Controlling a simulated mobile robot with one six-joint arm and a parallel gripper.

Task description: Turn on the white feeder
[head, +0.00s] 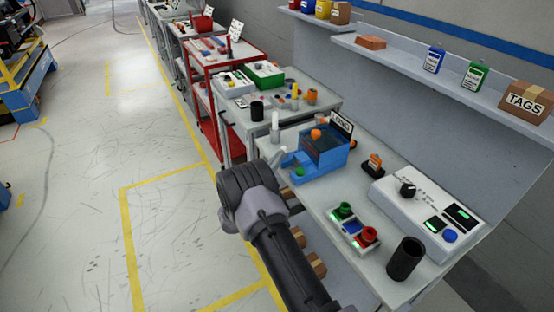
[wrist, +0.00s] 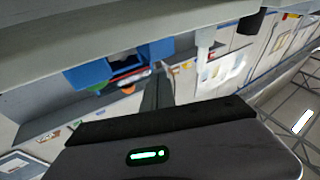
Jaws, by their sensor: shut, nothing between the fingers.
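A white box (head: 415,210) with a black dial, a blue button and dark panels with green lights stands at the right of the near bench in the head view. It is the nearest large white unit; I cannot read its label to confirm it is the feeder. A smaller white box (head: 233,83) stands on the farther cart. My gripper (wrist: 158,92) is shut and empty in the wrist view, at the left side of the near bench, apart from the white box with the dial.
A blue box (head: 318,160) with a green button and orange piece stands near my gripper. A small control box (head: 353,230) with green and red knobs and a black cup (head: 405,260) stand before the white box. A shelf (head: 400,65) runs above.

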